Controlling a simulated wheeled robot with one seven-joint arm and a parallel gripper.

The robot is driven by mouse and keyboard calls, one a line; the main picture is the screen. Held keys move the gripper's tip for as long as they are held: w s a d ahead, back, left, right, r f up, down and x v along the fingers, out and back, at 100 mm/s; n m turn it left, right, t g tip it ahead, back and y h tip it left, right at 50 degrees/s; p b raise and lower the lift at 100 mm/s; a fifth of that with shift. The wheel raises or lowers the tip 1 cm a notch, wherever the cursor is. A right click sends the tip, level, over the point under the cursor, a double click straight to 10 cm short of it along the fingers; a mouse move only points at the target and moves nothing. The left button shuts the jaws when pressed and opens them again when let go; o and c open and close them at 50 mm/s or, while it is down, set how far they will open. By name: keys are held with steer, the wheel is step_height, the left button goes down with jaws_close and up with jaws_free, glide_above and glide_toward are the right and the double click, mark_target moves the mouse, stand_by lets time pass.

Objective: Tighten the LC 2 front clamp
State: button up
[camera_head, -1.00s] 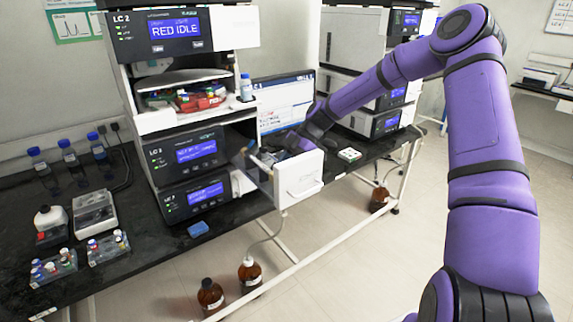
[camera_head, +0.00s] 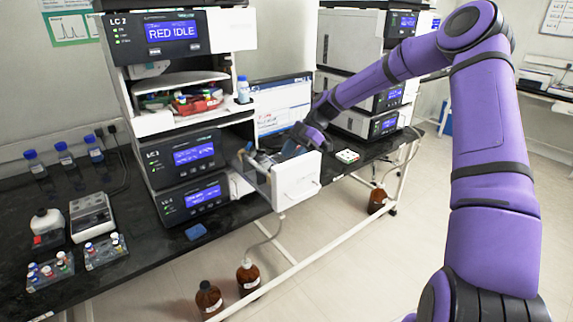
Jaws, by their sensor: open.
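The LC 2 stack (camera_head: 172,32) stands at the left with a lit blue display reading RED IDLE. A white drawer (camera_head: 297,180) is pulled out from the lower part of the stack, over the bench's front edge. My gripper (camera_head: 288,150) is at the end of the purple arm, low over the open top of the drawer. Its fingers are small and partly hidden by the drawer's contents, and I see nothing clearly held in them. A column and its front clamp inside the drawer are too small and covered to make out.
A laptop screen (camera_head: 283,105) stands behind the drawer. A second instrument stack (camera_head: 345,75) is to the right. Brown bottles (camera_head: 248,275) stand on the floor below. Vial racks (camera_head: 105,250) are at the left.

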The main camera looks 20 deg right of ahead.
steer(key=v, duration=0.6)
stand_by(0.4)
steer(key=s+a+r+m+t+h, duration=0.1)
steer(key=s+a+r+m+h, duration=0.3)
steer(key=s+r, duration=0.4)
steer(key=s+a+r+m+t+h, duration=0.1)
steer(key=s+a+r+m+h, duration=0.4)
steer(key=s, duration=0.6)
steer(key=s+d+r+m+t, duration=0.2)
steer(key=s+m, duration=0.4)
steer(key=s, duration=0.4)
steer(key=s+d+r+m+t, duration=0.2)
steer(key=s+m, duration=0.4)
steer(key=s, duration=0.4)
steer(key=shift+s+r+t, duration=0.3)
steer(key=shift+r+t, duration=0.55)
steer(key=shift+t, duration=0.05)
steer(key=shift+d, duration=0.15)
steer(key=shift+c, duration=0.2)
